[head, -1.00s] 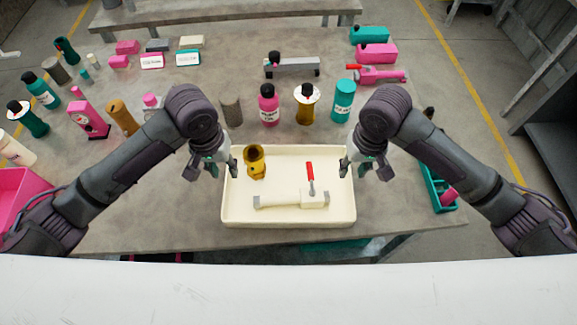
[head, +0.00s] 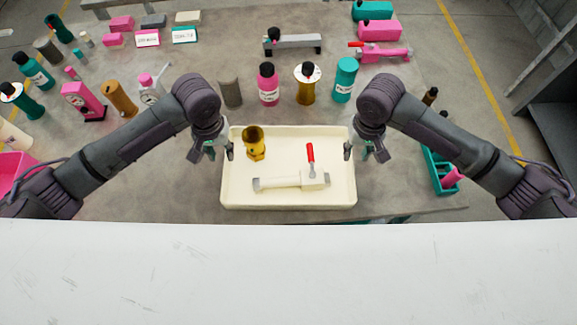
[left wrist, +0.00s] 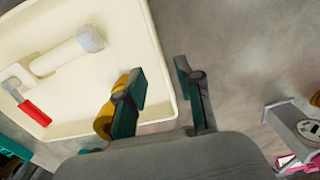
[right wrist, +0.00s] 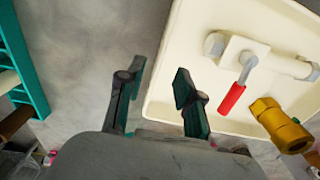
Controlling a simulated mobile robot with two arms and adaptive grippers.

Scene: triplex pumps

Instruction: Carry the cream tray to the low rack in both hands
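The cream tray (head: 288,203) lies on the grey table (head: 180,190) in the middle of the head view. It holds a brass fitting (head: 255,143) and a cream valve (head: 290,182) with a red handle. My left gripper (head: 218,152) is at the tray's left rim; in the left wrist view its open fingers (left wrist: 160,95) stand either side of the rim. My right gripper (head: 360,151) is at the right rim; in the right wrist view its open fingers (right wrist: 158,95) likewise straddle the rim. I cannot tell whether any finger touches the tray.
Several bottles, including a pink one (head: 268,84) and a teal one (head: 344,80), stand behind the tray. A teal crate (head: 440,172) is at the right table edge, and a pink bin (head: 15,170) at the left. A dark rack (head: 550,110) stands at far right.

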